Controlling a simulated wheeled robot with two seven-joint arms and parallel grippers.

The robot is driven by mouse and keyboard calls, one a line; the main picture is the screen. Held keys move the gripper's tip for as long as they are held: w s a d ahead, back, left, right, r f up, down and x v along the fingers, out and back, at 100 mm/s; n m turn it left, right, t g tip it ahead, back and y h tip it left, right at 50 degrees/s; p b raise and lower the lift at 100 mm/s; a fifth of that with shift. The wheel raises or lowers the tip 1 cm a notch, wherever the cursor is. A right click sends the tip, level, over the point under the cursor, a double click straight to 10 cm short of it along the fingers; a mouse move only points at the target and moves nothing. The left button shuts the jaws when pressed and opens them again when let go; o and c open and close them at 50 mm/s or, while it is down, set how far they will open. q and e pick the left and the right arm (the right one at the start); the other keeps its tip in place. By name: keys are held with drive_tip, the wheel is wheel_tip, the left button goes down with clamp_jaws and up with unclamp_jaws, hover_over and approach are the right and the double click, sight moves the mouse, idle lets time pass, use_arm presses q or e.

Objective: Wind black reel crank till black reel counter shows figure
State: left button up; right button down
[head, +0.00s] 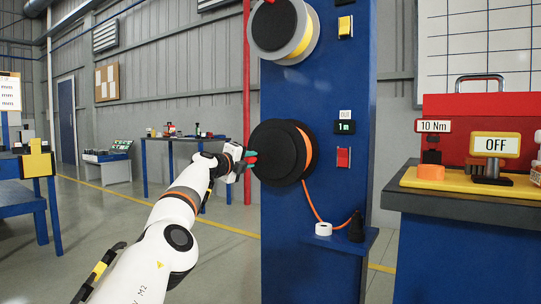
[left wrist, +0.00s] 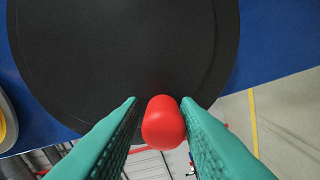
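The black reel (head: 280,152) is on a blue column, with orange line running down from its edge. Its counter (head: 345,127) reads "1 m" below a small label that seems to say "out". My left gripper (head: 247,158) is at the reel's left rim. In the left wrist view, the red crank knob (left wrist: 163,123) stands between my left gripper's green fingers (left wrist: 160,100). A narrow gap shows left of the knob. The right finger is close to it or touching. The crank arm is not distinguishable against the black disc. My right gripper is not in view.
A second reel (head: 283,27) with yellow line hangs above. A red switch (head: 343,158) sits under the counter. A small shelf (head: 340,238) holds a white ring and a black weight-like piece. A bench (head: 470,203) with a red toolbox stands at right.

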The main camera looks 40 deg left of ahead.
use_arm(q)
drive_tip(key=o, duration=0.3)
drive_tip(key=shift+d, duration=0.1)
